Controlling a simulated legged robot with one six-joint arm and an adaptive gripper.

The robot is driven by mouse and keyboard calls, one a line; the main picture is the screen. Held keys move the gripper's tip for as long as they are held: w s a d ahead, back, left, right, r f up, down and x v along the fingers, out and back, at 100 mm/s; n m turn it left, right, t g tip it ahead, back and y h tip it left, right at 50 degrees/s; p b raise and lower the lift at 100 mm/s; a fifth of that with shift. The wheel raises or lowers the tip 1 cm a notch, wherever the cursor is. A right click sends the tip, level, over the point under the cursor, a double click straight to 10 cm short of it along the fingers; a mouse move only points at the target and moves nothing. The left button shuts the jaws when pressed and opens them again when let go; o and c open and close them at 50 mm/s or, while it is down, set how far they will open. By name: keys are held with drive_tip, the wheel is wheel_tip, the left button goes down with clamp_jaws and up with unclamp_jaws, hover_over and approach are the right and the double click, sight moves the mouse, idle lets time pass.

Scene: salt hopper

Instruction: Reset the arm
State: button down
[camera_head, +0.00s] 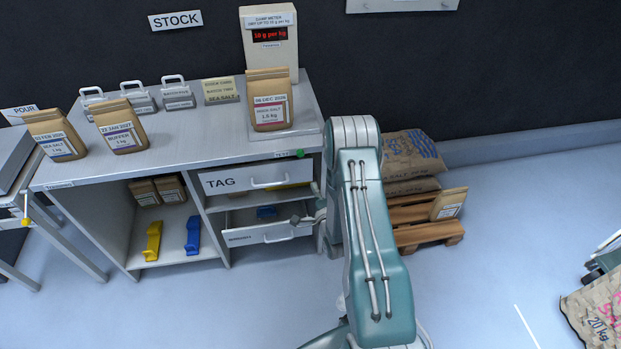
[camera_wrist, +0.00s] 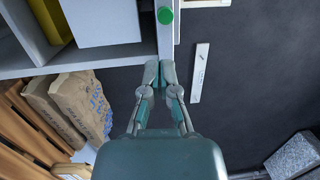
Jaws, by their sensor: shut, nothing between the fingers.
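My teal arm (camera_head: 375,235) is raised in front of the right end of the grey workbench (camera_head: 200,150). My gripper (camera_wrist: 160,72) is shut and empty in the wrist view, its two fingertips together. In that view the fingertips appear just below the edge of a grey cabinet, near a round green knob or button (camera_wrist: 165,16). In the head view, a small part of my gripper (camera_head: 303,219) shows by the drawers at the bench's right end. My arm hides much of the rest. I cannot tell whether the fingertips touch anything.
Paper bags and a damp meter (camera_head: 269,42) stand on the bench. Sacks (camera_head: 411,155) lie on a pallet (camera_head: 425,235) to the right.

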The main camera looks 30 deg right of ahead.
drive_tip(key=shift+s, duration=0.45)
drive_tip(key=w+a+r+n+g+y, duration=0.1)
drive_tip(key=w+r+n+g, duration=0.15)
drive_tip(key=r, duration=0.45)
drive_tip(key=w+a+r+n+g, duration=0.1)
drive_tip(key=w+a+r+n, duration=0.1)
drive_tip(key=w+r+n, duration=0.3)
drive_tip(key=s+a+r+n+g, duration=0.35)
drive_tip(key=s+r, duration=0.25)
drive_tip(key=r, duration=0.5)
drive_tip(key=s+a+r+n+g, duration=0.2)
drive_tip(key=s+a+r+n, duration=0.1)
drive_tip(key=s, duration=0.6)
drive_tip(key=s+a+r+n+g+y, duration=0.1)
drive_tip(key=s+a+r+n+g, duration=0.1)
drive_tip(key=s, duration=0.8)
drive_tip(key=s+a+r+n+g+y, duration=0.1)
drive_tip(key=s+a+r+n+g, duration=0.1)
drive_tip(key=s+r, duration=0.4)
drive_tip(key=s+a+n, duration=0.1)
drive_tip(key=s+a, duration=0.1)
drive_tip(key=s, duration=0.1)
drive_tip(key=shift+s+a+n, duration=0.35)
drive_tip(key=shift+s+n, duration=0.05)
